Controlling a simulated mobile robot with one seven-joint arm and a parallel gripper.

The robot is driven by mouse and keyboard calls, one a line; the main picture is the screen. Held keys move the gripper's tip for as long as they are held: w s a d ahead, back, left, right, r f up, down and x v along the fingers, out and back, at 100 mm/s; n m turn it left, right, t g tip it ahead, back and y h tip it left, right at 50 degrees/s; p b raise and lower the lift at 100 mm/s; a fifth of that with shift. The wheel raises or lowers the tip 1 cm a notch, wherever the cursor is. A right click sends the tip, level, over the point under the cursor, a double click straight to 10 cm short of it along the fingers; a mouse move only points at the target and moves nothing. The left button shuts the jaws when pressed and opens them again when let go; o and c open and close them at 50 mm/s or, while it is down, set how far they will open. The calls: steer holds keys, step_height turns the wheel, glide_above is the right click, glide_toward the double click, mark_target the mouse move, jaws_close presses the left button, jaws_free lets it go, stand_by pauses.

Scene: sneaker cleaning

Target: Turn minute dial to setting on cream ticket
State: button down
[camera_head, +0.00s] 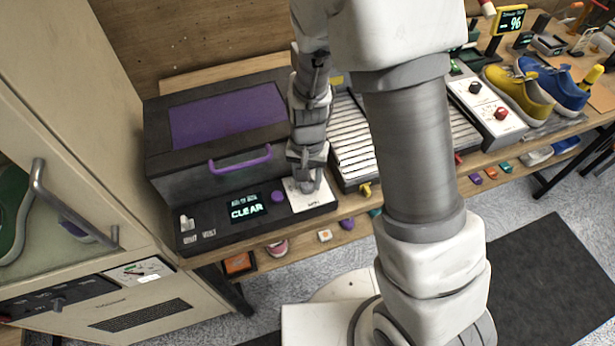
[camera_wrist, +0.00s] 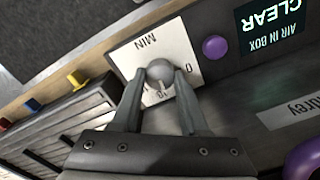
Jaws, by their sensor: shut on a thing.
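The minute dial is a round pale grey knob (camera_wrist: 160,74) on a white plate (camera_wrist: 131,56) marked "MIN", with a 0 and a 10 showing in the wrist view. My gripper (camera_wrist: 160,80) is shut on the knob, one finger on each side. A pale pointer mark shows at the knob's edge, near the 10. In the head view my gripper (camera_head: 306,180) comes down on the white plate (camera_head: 312,199) and hides most of the knob. I cannot make out a cream ticket in either view.
A dark box with a purple lid (camera_head: 228,114) and purple handle (camera_head: 240,160) stands behind the panel. A purple button (camera_head: 278,196) and a display (camera_head: 246,207) reading "CLEAR" are left of the plate. A slatted rack (camera_head: 362,140) is to the right.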

steer(key=shift+m, duration=1.1)
steer(key=shift+c, duration=2.1)
jaws_free()
steer(key=shift+r, duration=0.1)
step_height(320, 180, up, 17)
steer(key=p, duration=0.2)
steer(key=shift+r, duration=0.15)
